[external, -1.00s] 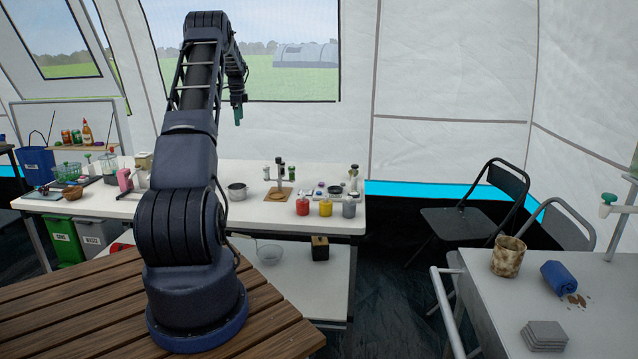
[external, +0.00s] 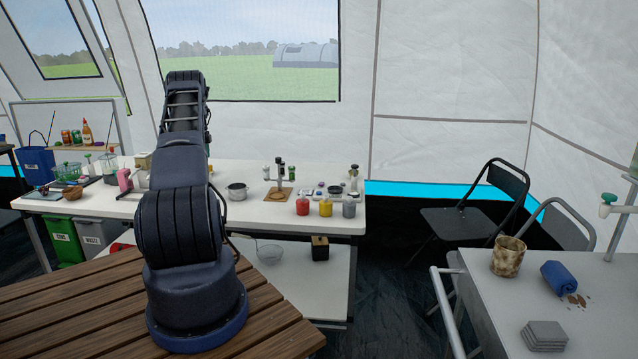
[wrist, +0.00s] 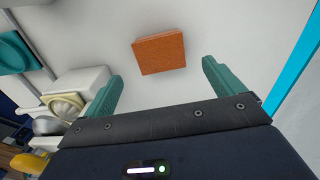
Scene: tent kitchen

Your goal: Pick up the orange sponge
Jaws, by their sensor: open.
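The orange sponge (wrist: 160,54) shows in the wrist view as a flat, square-looking block on a pale surface. It lies ahead of my gripper (wrist: 161,78), roughly between the lines of its two green fingers. The fingers are wide apart with nothing between them, and the sponge appears beyond their tips. In the external view my arm stands in front of its own end, so the gripper and the sponge are hidden there.
In the wrist view a white block with a cream juicer-like piece (wrist: 66,105) and a teal item (wrist: 18,52) lie left.

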